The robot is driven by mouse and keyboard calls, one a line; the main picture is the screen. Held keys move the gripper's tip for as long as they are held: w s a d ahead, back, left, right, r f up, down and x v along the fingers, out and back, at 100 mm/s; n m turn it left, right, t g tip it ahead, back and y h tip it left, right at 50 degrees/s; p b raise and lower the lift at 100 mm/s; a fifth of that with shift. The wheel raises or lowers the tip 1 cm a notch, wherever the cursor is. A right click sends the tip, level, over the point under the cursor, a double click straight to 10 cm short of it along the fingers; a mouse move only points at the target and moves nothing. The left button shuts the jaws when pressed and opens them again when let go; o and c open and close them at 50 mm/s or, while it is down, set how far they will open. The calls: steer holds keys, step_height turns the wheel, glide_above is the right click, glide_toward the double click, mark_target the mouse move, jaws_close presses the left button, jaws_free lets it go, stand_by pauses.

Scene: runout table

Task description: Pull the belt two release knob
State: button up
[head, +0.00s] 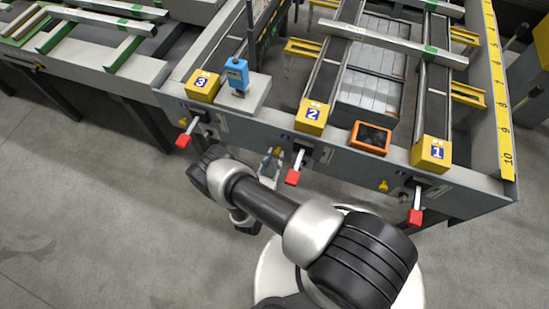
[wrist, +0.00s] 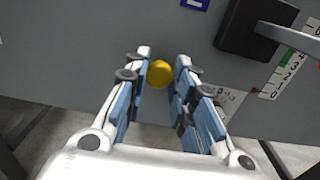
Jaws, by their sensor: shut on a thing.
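The belt two release knob is a small round yellow knob (wrist: 159,74) on the grey front panel, below the yellow block marked 2 (head: 310,117). In the wrist view it sits between the fingertips of my gripper (wrist: 164,68), which is shut on it. In the head view my gripper (head: 271,160) is at the panel, just left of the belt two lever (head: 292,177). The knob is mostly hidden there by my gripper.
Red-tipped levers for belt three (head: 184,140) and belt one (head: 415,215) stick out of the panel. A black lever housing (wrist: 250,28) is close on the right in the wrist view. An orange-framed box (head: 371,138) and a blue device (head: 237,73) stand on the table edge.

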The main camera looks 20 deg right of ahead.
jaws_close()
steer(key=shift+v, duration=0.95)
steer(key=o, duration=0.8)
jaws_free()
steer(key=shift+o, duration=0.2)
steer(key=v, duration=1.2)
